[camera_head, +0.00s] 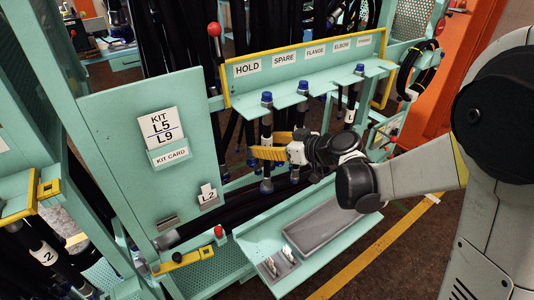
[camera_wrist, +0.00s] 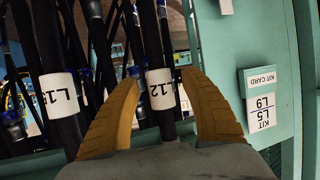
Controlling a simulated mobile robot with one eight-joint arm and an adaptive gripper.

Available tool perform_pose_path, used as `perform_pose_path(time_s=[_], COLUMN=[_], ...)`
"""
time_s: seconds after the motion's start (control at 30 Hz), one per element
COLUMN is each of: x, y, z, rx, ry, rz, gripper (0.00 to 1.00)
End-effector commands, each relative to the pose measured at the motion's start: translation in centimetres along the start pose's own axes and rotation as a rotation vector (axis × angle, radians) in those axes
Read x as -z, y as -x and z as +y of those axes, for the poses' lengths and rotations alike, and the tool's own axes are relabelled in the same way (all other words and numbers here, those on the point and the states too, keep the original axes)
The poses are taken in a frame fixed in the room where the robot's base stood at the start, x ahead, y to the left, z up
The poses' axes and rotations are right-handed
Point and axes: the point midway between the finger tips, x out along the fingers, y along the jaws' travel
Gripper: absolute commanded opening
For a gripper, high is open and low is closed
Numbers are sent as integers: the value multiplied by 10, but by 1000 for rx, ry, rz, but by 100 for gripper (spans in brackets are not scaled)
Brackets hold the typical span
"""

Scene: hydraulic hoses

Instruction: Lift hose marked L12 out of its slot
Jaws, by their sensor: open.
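The hose marked L12 (camera_wrist: 155,45) is black with a white label (camera_wrist: 160,90), and it runs between my gripper's two yellow fingers in the wrist view. My gripper (camera_wrist: 160,82) is open, one finger on each side of the hose; I cannot tell whether either touches it. In the head view my gripper (camera_head: 268,150) is at the leftmost hose, below its blue cap (camera_head: 266,97) at the teal slotted rack (camera_head: 320,88). The fingers hide part of that hose, and its label cannot be read there.
A hose marked L15 (camera_wrist: 58,95) hangs close beside the left finger in the wrist view. A teal panel with a kit card reading L5 and L9 (camera_head: 161,127) stands left of my gripper. A tray with a grey insert (camera_head: 314,228) lies below.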

Motion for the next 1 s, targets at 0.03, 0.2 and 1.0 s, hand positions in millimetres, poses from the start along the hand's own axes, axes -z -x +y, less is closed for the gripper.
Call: perform_pose_path(time_s=[0.03, 0.2, 1.0], x=[0, 0, -3], y=[0, 1, 29], z=[0, 0, -7], rx=[0, 0, -2], ry=[0, 0, -2], rz=[0, 0, 0], gripper=[53, 6, 0])
